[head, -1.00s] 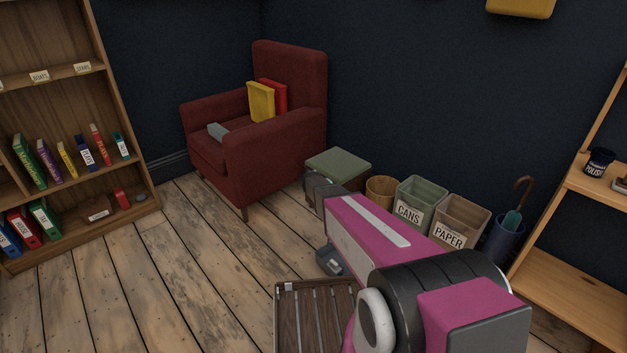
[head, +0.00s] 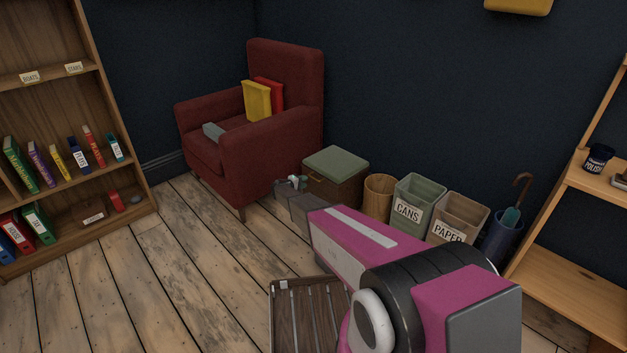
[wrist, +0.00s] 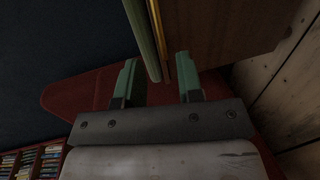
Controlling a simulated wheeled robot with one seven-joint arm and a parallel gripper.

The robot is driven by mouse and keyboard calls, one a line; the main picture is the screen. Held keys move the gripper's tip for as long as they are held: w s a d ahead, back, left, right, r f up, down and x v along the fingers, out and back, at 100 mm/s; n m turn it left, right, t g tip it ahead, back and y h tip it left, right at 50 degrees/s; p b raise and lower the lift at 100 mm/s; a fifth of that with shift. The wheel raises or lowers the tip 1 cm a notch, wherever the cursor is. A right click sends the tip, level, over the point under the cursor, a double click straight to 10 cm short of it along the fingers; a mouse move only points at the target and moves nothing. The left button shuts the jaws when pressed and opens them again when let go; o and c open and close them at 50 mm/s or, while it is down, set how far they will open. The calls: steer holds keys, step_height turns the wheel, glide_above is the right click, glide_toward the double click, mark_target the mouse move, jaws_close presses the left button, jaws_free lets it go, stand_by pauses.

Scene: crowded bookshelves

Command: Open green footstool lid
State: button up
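The footstool has a green padded lid (head: 337,161) on a brown wooden box (head: 340,190). It stands against the dark wall beside the armchair, with the lid down. My gripper (head: 298,183) is at the footstool's left side. In the wrist view my gripper (wrist: 158,76) is open, its two green fingers well apart. The lid's green edge (wrist: 141,35) and a yellowish strip (wrist: 160,42) run into the space between the fingers. The brown box side (wrist: 215,30) lies to the right. I cannot tell whether a finger touches the lid.
The red armchair (head: 230,150) is close on the left of my gripper. A wicker basket (head: 379,197), the cans bin (head: 418,203) and the paper bin (head: 459,217) line the wall to the right. A slatted wooden thing (head: 310,315) is below my arm. Floor at left is clear.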

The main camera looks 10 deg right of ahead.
steer(key=x, duration=0.8)
steer(key=shift+w, duration=0.1)
jaws_close()
